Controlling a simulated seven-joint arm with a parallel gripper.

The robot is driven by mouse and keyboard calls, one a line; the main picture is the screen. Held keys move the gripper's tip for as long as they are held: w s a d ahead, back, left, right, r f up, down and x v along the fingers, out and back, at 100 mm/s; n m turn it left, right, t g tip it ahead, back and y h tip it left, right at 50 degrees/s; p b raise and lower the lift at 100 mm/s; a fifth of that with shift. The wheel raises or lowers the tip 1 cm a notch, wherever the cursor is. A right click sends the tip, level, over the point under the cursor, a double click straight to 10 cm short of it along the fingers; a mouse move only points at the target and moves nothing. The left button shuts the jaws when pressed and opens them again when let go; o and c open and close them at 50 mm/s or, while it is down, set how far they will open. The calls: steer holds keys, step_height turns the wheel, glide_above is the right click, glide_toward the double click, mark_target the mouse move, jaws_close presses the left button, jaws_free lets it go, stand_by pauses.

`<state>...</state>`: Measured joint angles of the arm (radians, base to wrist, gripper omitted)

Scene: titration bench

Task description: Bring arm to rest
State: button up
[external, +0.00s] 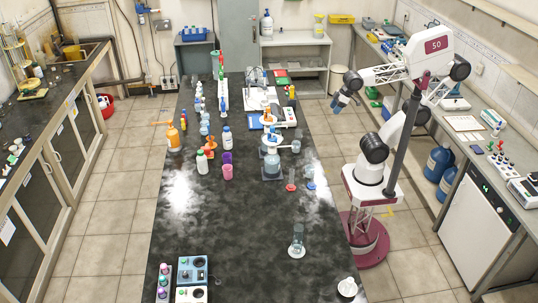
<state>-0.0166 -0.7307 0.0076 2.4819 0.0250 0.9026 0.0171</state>
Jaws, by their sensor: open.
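My gripper (345,101) is in the external view, at the end of my white arm. It is held raised near the right edge of the dark bench (245,250), pointing down and left. It is small in the picture, and its jaws are apart with nothing seen between them. It does not appear to touch anything. My arm's base stands on the floor at the right side of the bench.
A flask on a stand (272,165) and a glass beaker (297,238) stand on the bench. Purple and pink cups (227,172), several bottles and an orange bottle (173,138) are left of them. A side counter (478,150) is behind my arm.

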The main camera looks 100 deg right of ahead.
step_height(320, 180, down, 10)
steer(key=d+g, duration=0.1)
steer(key=g, duration=0.2)
steer(key=shift+w+r, duration=0.15)
steer(key=shift+w, duration=0.05)
steer(key=shift+d, duration=0.1)
stand_by(1.3)
